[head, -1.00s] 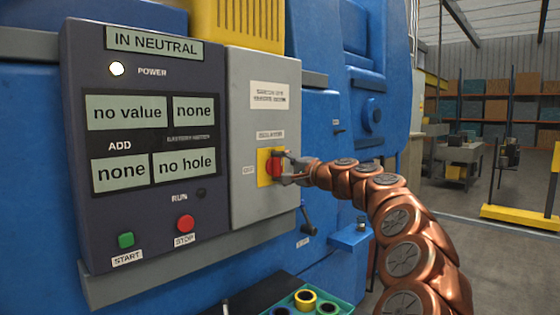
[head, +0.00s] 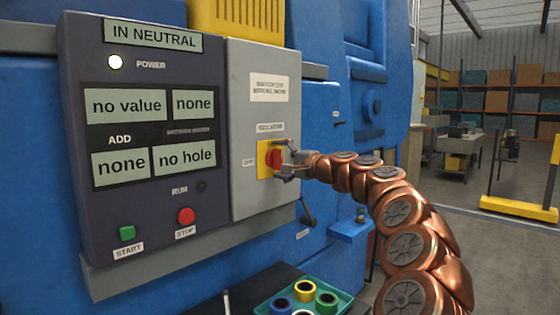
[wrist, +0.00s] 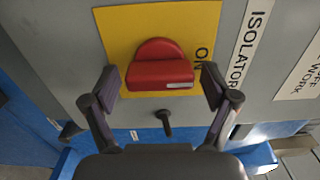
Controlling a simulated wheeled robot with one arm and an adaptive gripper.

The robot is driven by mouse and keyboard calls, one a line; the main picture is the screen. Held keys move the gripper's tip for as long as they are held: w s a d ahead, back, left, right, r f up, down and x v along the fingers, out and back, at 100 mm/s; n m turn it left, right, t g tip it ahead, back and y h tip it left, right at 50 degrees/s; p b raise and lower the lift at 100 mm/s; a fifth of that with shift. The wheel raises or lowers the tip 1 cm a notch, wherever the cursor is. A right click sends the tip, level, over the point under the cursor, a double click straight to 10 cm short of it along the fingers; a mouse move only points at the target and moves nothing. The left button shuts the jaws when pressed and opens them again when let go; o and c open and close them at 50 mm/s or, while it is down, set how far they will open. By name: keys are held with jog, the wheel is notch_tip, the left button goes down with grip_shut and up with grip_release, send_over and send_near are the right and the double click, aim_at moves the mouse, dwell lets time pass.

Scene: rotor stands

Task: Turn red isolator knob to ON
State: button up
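The red isolator knob (head: 273,160) sits on a yellow plate (head: 263,170) on the grey box. In the wrist view the knob (wrist: 160,72) has a bar handle lying across the picture, with a white mark at its right end, the side where the ON label (wrist: 203,53) is printed. My gripper (head: 287,162) is at the knob. In the wrist view its two fingers (wrist: 160,88) are spread, one on each side of the handle, with a visible gap at both ends. Whether the fingertips reach past the handle's face is unclear.
The dark control panel (head: 145,205) left of the box reads "IN NEUTRAL", with its power lamp lit. A green tray (head: 262,308) with coloured rings lies below. A small black lever (head: 307,215) sticks out below right of the box.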

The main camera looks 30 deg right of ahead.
jog(key=shift+s, duration=0.1)
jog(key=v, duration=1.2)
dwell(0.6)
